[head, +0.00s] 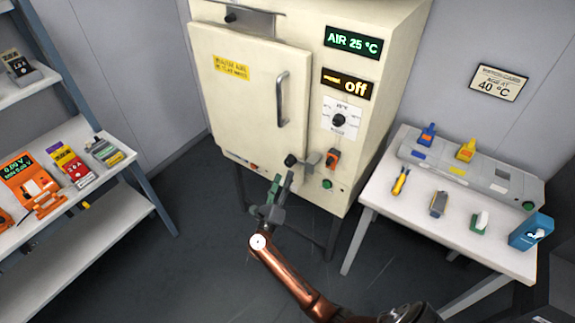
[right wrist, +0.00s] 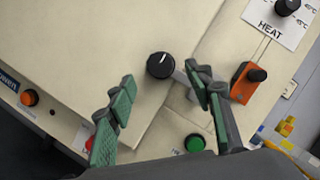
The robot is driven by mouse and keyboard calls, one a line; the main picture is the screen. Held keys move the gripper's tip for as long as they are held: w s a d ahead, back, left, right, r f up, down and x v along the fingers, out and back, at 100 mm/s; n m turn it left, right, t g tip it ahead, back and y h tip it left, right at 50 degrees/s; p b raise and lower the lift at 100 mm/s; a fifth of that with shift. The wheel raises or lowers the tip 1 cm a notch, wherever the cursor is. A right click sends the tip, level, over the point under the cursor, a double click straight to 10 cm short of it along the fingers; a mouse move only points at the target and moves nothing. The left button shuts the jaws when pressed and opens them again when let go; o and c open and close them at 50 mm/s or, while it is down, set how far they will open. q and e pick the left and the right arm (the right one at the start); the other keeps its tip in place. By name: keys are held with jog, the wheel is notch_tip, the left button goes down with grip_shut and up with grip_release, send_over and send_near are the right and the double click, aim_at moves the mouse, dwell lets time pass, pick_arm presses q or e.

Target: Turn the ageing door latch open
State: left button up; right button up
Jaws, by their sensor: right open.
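The ageing door (head: 245,95) is a cream panel on the front of a cream cabinet and looks shut. Its latch (head: 290,160) has a round black knob near the door's lower right corner, with a grey bar running right toward the cabinet frame. In the right wrist view the latch knob (right wrist: 160,65) lies beyond and between the fingers. My right gripper (head: 281,184) is open and empty just below the latch. In the wrist view its green-padded fingers (right wrist: 168,97) are spread, and the right finger partly covers the grey bar. My left gripper is not in view.
An orange switch (head: 333,158) and a green button (head: 327,184) sit right of the latch. A vertical handle (head: 282,98) is on the door. A white table (head: 420,225) with small items stands right; a shelf rack (head: 100,215) stands left.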

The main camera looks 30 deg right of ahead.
aim_at(288, 165)
jog(key=x, duration=0.5)
jog(key=shift+w+d, duration=0.15)
jog(key=shift+d, duration=0.05)
jog(key=shift+w+d+r, duration=0.2)
jog(key=shift+w+d, duration=0.2)
jog(key=shift+d, duration=0.1)
jog(key=shift+w, duration=0.1)
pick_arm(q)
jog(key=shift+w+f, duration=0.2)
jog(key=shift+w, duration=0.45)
pick_arm(e)
grip_shut()
